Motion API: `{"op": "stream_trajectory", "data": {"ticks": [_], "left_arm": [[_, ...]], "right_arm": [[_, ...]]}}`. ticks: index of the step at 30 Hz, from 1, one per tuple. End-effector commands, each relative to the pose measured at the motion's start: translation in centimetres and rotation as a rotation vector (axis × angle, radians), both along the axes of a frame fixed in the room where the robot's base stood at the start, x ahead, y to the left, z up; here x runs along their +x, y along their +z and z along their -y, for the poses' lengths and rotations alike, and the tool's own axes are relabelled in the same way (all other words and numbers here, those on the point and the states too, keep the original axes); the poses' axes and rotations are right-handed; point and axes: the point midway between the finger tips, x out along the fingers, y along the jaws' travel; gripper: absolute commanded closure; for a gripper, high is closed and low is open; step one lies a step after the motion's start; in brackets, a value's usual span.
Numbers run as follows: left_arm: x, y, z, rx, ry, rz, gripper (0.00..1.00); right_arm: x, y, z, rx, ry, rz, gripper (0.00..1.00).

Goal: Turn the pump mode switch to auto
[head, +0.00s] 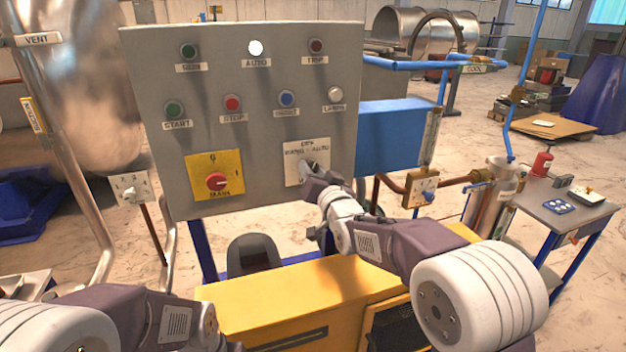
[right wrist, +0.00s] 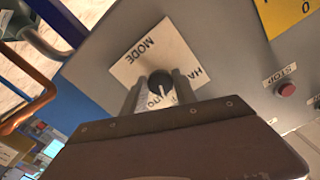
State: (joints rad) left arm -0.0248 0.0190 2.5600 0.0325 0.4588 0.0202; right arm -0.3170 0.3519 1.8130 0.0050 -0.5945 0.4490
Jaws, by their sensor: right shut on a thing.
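The pump mode switch is a dark round knob on a white plate (head: 295,174) at the lower right of the grey control panel. The plate carries OFF, HAND and AUTO labels. My right gripper (head: 312,170) is at this plate and covers the knob in the head view. In the right wrist view, the dark knob (right wrist: 160,82) sits between the two fingers of my right gripper (right wrist: 159,92), which are shut on it. A white mark shows on the knob; which label it points to I cannot tell. My left arm shows at the lower left, its gripper out of frame.
The AUTO lamp (head: 256,48) looks bright white; the RUN lamp (head: 189,51) and TRIP lamp (head: 317,47) look dark. A red main switch (head: 217,181) on a yellow plate and a row of buttons share the panel. Yellow equipment (head: 290,300) stands below.

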Motion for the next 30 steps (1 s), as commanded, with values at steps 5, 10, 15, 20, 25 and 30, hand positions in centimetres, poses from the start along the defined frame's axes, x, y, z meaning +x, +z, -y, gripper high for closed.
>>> {"op": "stream_trajectory", "data": {"ticks": [5, 10, 15, 20, 25, 30], "left_arm": [[0.0, -1.5, 0.0, 0.000, 0.000, 0.000, 1.00], [0.0, -2.3, 0.0, 0.000, 0.000, 0.000, 1.00], [0.0, -2.7, 0.0, 0.000, 0.000, 0.000, 1.00], [0.0, -2.9, 0.0, 0.000, 0.000, 0.000, 1.00], [0.0, -3.0, 0.0, 0.000, 0.000, 0.000, 1.00], [0.0, -3.0, 0.0, 0.000, 0.000, 0.000, 1.00]], "right_arm": [[0.0, -0.2, 0.0, 0.127, 0.000, -0.039, 1.00], [0.0, -0.1, 0.0, 0.222, 0.000, -0.071, 1.00], [0.0, 0.0, 0.0, 0.286, 0.000, -0.092, 1.00], [0.0, 0.0, 0.0, 0.319, 0.000, -0.104, 1.00], [0.0, 0.1, 0.0, 0.332, 0.000, -0.108, 1.00], [0.0, 0.1, 0.0, 0.333, -0.001, -0.109, 1.00]]}}
